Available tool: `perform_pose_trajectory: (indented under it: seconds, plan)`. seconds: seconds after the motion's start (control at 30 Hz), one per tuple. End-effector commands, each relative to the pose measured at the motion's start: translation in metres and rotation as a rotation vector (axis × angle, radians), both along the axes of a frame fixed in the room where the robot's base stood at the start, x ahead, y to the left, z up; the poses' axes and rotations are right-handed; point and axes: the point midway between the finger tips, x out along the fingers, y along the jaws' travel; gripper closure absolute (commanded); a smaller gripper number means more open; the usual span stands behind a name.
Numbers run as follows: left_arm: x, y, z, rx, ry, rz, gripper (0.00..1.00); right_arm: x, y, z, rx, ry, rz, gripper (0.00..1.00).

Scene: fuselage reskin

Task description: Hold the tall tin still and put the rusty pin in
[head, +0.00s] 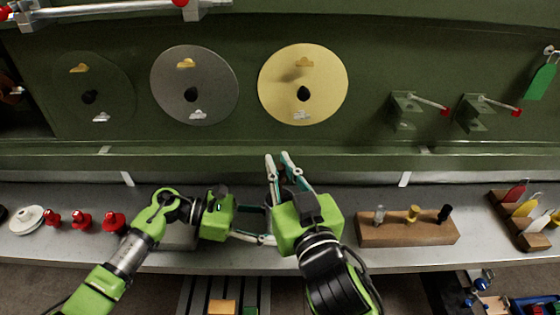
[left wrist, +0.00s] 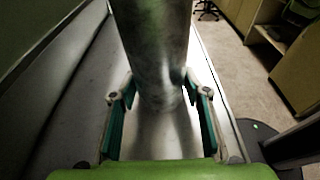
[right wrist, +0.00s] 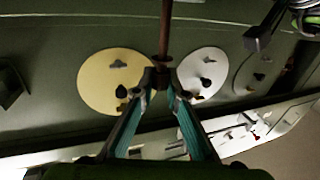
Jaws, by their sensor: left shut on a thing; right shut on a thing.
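The tall tin (left wrist: 157,50) is a grey metal cylinder standing between the fingers of my left gripper (left wrist: 155,95) in the left wrist view. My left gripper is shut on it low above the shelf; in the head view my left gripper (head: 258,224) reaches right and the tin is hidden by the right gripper. My right gripper (head: 278,157) is in front of the panel, fingertips up. In the right wrist view my right gripper (right wrist: 163,92) is shut on the rusty pin (right wrist: 165,32), a thin brown rod. The pin is hard to make out in the head view.
Three discs, dark, grey (head: 215,80) and gold (head: 330,85), are on the green panel. A wooden block (head: 400,234) with several plugs stands on the shelf (head: 360,258) at right. Red knobs (head: 82,221) stand at left. Brackets (head: 403,110) with red-tipped pins jut from the panel.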

Motion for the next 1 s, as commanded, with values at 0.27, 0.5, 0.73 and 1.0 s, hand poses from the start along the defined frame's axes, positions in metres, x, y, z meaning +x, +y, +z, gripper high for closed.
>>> perform_pose_trajectory:
  seconds: [0.27, 0.5, 0.73, 1.0]
  plan:
    - [0.000, 0.000, 0.000, 0.000, 0.000, 0.000, 0.69, 0.000, 0.000, -0.012, -0.002, 0.002, -0.001, 1.00]
    - [0.000, 0.000, 0.000, 0.000, 0.000, 0.000, 0.69, 0.000, 0.000, -0.021, 0.001, 0.001, -0.001, 1.00]
    - [0.000, 0.000, 0.000, 0.000, 0.000, 0.000, 0.69, 0.000, 0.000, -0.030, -0.001, 0.001, -0.001, 1.00]
    - [0.000, 0.000, 0.000, -0.001, -0.001, -0.001, 0.69, 0.000, 0.000, -0.036, -0.004, 0.009, -0.001, 1.00]
